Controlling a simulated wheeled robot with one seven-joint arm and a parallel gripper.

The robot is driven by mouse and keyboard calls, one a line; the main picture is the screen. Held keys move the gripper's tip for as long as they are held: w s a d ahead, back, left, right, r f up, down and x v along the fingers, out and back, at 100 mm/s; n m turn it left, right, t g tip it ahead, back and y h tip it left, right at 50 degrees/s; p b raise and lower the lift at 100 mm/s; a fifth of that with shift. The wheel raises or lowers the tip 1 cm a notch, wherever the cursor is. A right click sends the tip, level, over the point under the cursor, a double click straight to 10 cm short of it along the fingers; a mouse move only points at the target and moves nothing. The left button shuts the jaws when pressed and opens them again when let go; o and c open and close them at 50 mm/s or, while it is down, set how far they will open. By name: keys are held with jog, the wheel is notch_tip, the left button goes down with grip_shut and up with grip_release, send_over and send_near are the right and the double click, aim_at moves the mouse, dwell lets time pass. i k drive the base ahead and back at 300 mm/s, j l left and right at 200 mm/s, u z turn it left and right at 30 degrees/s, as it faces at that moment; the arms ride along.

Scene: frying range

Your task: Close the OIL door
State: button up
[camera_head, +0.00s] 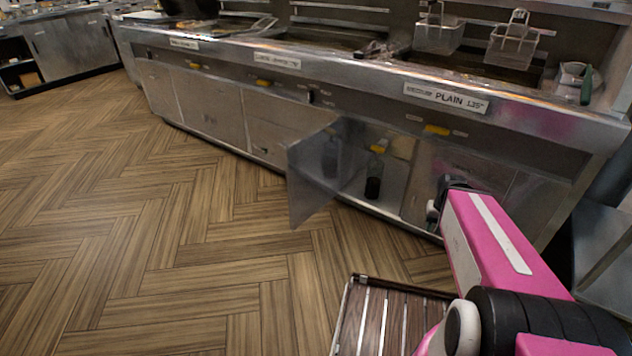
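Inside the open compartment stand a dark bottle (374,178) and a second greyish bottle (332,155), partly behind the door. My gripper (434,213) is at the end of my pink arm, low in front of the closed panel to the right of the opening, apart from the open door. Its fingers are too small and hidden to tell their state.
The range (240,95) runs along the back with yellow handles or knobs on its front. The wooden floor (170,220) left of the open door is clear.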

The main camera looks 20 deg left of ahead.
aim_at(313, 162)
jog(key=j+z, duration=0.1)
jog(key=z, duration=0.3)
jog(key=j+z, duration=0.1)
jog(key=z, duration=0.25)
jog(key=j+z, duration=0.1)
jog(key=z, duration=0.3)
jog(key=k+j, duration=0.15)
jog(key=j, duration=0.4)
jog(key=k+j, duration=0.15)
jog(key=j, duration=0.4)
jog(key=k+j, duration=0.15)
jog(key=j, duration=0.4)
jog(key=k+j, duration=0.15)
jog(key=j, duration=0.4)
jog(key=k+j, duration=0.1)
jog(key=j, duration=0.45)
jog(key=k+j, duration=0.15)
jog(key=j, duration=0.45)
jog(key=k+j, duration=0.15)
jog(key=j, duration=0.4)
jog(key=k+j, duration=0.15)
jog(key=j, duration=0.4)
jog(key=k+j+z, duration=0.1)
jog(key=k+j, duration=0.1)
jog(key=k, duration=0.05)
